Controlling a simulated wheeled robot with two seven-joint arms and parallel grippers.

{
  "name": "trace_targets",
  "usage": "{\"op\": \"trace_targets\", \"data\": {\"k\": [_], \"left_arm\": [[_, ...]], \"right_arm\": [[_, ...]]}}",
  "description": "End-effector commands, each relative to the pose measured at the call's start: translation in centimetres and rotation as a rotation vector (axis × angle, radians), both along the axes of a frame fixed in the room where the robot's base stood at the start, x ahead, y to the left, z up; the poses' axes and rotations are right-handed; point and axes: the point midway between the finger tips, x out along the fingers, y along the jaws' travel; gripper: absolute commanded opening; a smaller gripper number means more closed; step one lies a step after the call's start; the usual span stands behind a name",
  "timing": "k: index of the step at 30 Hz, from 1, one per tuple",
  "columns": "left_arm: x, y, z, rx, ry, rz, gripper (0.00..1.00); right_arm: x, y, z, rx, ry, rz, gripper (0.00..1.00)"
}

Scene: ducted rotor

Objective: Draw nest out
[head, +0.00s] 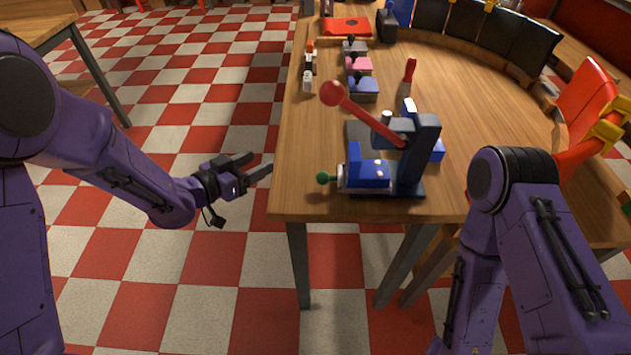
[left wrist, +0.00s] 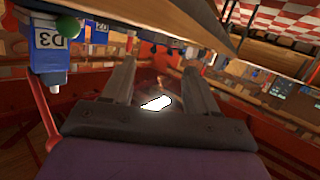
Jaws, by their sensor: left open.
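A press (head: 421,150) with a grey column and a long lever ending in a red ball (head: 333,93) stands near the table's front edge. At its base is a blue nest block (head: 368,174), with a green knob (head: 324,177) sticking out to the left. In the left wrist view a green ball (left wrist: 68,27) shows at upper left, beside a blue block (left wrist: 48,50) marked D3. My left gripper (head: 254,168) is open and empty, left of the knob and apart from it, just off the table's left edge. My right arm comes in at right; its gripper is out of frame.
The wooden table (head: 300,150) has bare top left of the press. Behind it are small blue and pink blocks (head: 359,67), a red-handled tool (head: 408,75) and a red tray (head: 347,27). Dark bins (head: 475,22) line the back. Checkered floor lies to the left.

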Motion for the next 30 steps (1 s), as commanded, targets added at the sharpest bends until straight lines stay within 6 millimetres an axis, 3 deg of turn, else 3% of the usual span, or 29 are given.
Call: {"op": "trace_targets", "data": {"k": [1, 3, 9, 14, 24, 30], "left_arm": [[0.1, -1.5, 1.9, 0.046, -0.075, -0.135, 0.58], [-0.7, -3.1, 3.5, 0.118, -0.146, -0.322, 0.58], [-4.1, -4.8, 2.9, 0.250, -0.188, -0.661, 0.58], [-4.7, -6.0, 2.1, 0.264, -0.186, -0.717, 0.58], [-2.9, -12.4, -0.6, 0.262, -0.185, -0.713, 0.58], [-2.4, -14.2, -1.4, 0.262, -0.184, -0.710, 0.58]], "right_arm": [[0.0, 0.0, -0.5, 0.000, 0.000, 0.000, 0.00], [0.0, 0.0, -0.6, 0.000, 0.000, 0.000, 0.00], [0.0, 0.0, -0.4, 0.000, 0.000, 0.000, 0.00], [0.0, 0.0, -0.2, 0.000, 0.000, 0.000, 0.00], [0.0, 0.0, 0.5, 0.000, 0.000, 0.000, 0.00], [0.0, 0.0, 0.7, 0.000, 0.000, 0.000, 0.00]]}}
